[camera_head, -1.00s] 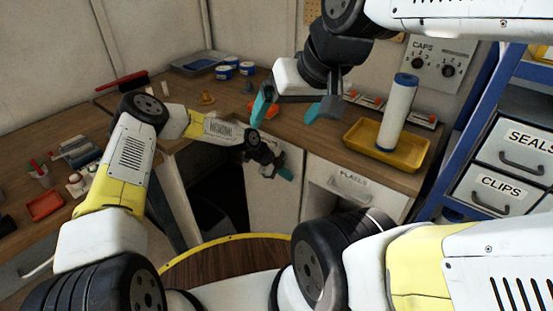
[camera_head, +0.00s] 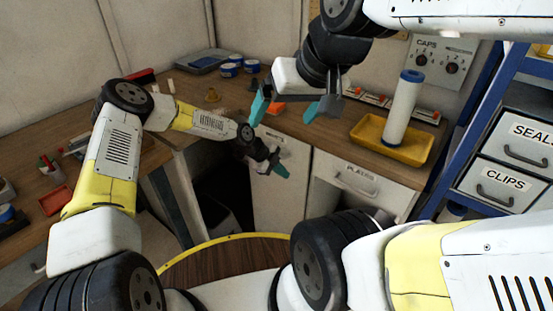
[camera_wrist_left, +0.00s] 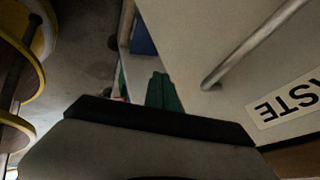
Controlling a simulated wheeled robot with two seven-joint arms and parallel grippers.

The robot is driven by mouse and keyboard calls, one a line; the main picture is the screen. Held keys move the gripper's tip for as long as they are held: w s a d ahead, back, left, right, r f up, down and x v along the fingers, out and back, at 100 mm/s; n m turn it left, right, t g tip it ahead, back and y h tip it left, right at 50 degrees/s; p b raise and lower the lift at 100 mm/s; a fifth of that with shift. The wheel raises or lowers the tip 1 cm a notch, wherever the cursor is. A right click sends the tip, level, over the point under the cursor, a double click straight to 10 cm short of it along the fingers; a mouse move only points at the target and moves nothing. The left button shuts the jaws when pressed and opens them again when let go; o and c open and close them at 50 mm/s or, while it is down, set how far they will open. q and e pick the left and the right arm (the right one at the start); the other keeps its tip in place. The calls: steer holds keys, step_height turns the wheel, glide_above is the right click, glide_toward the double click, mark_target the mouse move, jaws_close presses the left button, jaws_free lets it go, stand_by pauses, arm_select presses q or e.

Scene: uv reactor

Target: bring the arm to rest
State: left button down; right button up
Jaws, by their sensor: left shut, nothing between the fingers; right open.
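My left arm (camera_head: 111,150) comes in from the left and reaches across in front of the corner cabinets. My left gripper (camera_head: 281,170) is shut and empty, in front of a pale cabinet door below the counter. In the left wrist view its green fingertips (camera_wrist_left: 163,92) show close together, beside a door with a bar handle. My right gripper (camera_head: 284,107) hangs open and empty above the counter, its teal fingers wide apart.
A yellow tray (camera_head: 417,153) with a white cylinder (camera_head: 403,108) stands on the right counter. A blue-framed rack with drawers (camera_head: 512,150) is at the right. A red tray (camera_head: 55,200) lies on the left counter. A dark open bay (camera_head: 222,190) is under the counter corner.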

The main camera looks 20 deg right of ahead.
arm_select(q)
steer(key=s+a+r+n+t+y, duration=0.15)
steer(key=a+r+n, duration=0.25)
steer(key=a+r, duration=0.55)
steer(key=s+a+r+n+t+y, duration=0.1)
steer(key=s+a+r+n+y, duration=0.2)
steer(key=a+r, duration=0.65)
steer(key=s+a+r+n+t+y, duration=0.1)
steer(key=s+a+r+n, duration=0.35)
steer(key=r, duration=0.75)
steer(key=s+a+r+n+t, duration=0.1)
steer(key=s+a+r+n, duration=0.4)
steer(key=s, duration=0.4)
steer(key=s+a+r+n+t, duration=0.2)
steer(key=s+a+r+n, duration=0.3)
steer(key=s+a+n, duration=0.3)
steer(key=shift+s+r+n, duration=0.25)
steer(key=shift+s+n, duration=0.25)
steer(key=shift+n, duration=0.55)
steer(key=shift+a, duration=0.1)
